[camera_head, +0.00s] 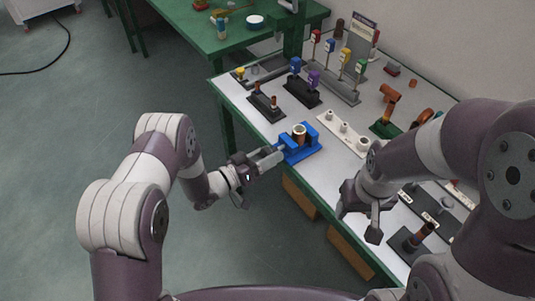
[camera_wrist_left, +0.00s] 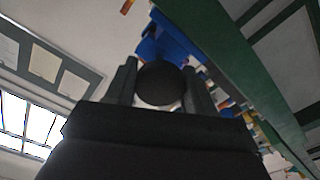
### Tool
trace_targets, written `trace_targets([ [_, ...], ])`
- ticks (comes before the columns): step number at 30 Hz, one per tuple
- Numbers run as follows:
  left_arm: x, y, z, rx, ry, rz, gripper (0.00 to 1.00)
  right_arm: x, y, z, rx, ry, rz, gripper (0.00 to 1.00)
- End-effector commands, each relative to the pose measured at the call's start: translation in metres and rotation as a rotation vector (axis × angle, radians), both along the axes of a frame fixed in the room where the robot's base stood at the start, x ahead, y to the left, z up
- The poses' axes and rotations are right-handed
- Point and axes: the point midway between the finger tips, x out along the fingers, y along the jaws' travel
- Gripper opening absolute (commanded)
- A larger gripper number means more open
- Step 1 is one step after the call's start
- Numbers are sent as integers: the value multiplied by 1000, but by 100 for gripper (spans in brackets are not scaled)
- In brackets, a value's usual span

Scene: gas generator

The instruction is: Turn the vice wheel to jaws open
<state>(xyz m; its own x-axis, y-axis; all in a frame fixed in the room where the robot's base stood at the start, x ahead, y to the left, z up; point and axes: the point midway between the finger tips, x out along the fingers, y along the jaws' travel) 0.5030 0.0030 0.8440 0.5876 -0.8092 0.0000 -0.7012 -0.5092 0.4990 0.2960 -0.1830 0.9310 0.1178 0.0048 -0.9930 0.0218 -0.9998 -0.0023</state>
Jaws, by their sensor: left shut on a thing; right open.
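The blue vice (camera_head: 312,150) sits at the near left edge of the white table, with a copper-brown cylinder (camera_head: 299,135) standing at its jaws. In the left wrist view the blue vice body (camera_wrist_left: 165,42) shows beyond a dark round wheel (camera_wrist_left: 160,84). My left gripper (camera_head: 276,153) reaches the vice's outer side from the left; in its wrist view its two fingers (camera_wrist_left: 160,88) stand on either side of the wheel, shut on it. The wheel is hidden by the gripper in the head view. My right gripper (camera_head: 359,219) is open and empty over the near table edge.
A white strip with several round fittings (camera_head: 343,129) lies right of the vice. Dark holders (camera_head: 266,107) and coloured-handled tools (camera_head: 344,63) stand behind it. A dark stand (camera_head: 410,242) is near my right gripper. Open floor (camera_head: 90,120) lies left.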

Motion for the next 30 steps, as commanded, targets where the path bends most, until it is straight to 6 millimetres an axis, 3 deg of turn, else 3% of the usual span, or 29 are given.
trace_targets([
  [12,-1,0,0,-133,183,0,23,0,0,5,0,0,0,59],
  [30,-1,0,0,-160,223,0,23,0,0,6,0,0,0,59],
])
